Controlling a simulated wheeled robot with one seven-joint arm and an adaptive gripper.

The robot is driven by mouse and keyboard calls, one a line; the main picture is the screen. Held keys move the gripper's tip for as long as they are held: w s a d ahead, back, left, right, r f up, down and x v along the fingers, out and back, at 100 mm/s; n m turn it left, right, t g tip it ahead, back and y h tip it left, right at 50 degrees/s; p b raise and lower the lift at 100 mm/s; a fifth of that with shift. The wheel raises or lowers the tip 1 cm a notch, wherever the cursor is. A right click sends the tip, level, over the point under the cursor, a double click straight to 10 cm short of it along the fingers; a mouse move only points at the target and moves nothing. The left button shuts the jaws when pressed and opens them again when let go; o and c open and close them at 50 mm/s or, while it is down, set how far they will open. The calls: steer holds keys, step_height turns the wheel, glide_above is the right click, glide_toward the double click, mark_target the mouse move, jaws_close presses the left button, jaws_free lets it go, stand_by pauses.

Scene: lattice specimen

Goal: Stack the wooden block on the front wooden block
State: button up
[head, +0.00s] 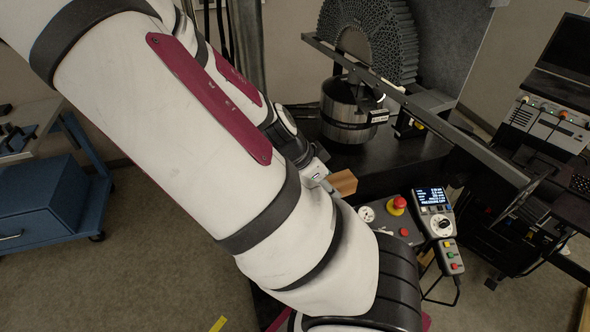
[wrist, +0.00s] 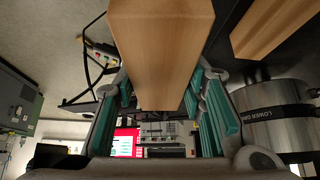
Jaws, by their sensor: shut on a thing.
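A long wooden block (wrist: 160,50) fills the upper middle of the wrist view, between the teal-padded fingers of my gripper (wrist: 164,100), which is shut on it. A second wooden block (wrist: 268,28) shows at the upper right of the wrist view, apart from the held one and near the steel cylinder. In the head view one wooden block (head: 343,183) shows just right of my arm, by the dark table's front edge. I cannot tell which of the two it is. My arm hides most of my gripper there.
A steel cylinder (head: 349,112) stands on the dark table (head: 400,155) behind the block, under a slanted metal bar (head: 430,120). A control box with a red button (head: 397,205) and a handheld display unit (head: 436,212) sit at the front right. A blue cart (head: 45,200) stands at left.

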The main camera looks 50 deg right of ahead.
steer(key=shift+s+a+r+m+g, duration=0.3)
steer(key=shift+s+r+m, duration=0.35)
steer(key=shift+r, duration=0.1)
steer(key=shift+w+d, duration=0.15)
steer(key=shift+w, duration=0.1)
steer(key=w+d, duration=0.2)
steer(key=w, duration=0.2)
steer(key=w+d+f, duration=0.1)
steer(key=w+d, duration=0.1)
steer(key=w, duration=0.3)
steer(key=w+d+b, duration=0.1)
steer(key=w+d, duration=0.1)
steer(key=w, duration=0.2)
steer(key=shift+w+d+f, duration=0.1)
steer(key=shift+w+f, duration=0.05)
steer(key=shift+w, duration=0.25)
step_height(320, 180, down, 3)
steer(key=shift+r, duration=0.1)
steer(key=shift+f+p, duration=0.3)
steer(key=shift+f, duration=0.05)
steer(key=o, duration=1.2)
steer(key=shift+f, duration=0.1)
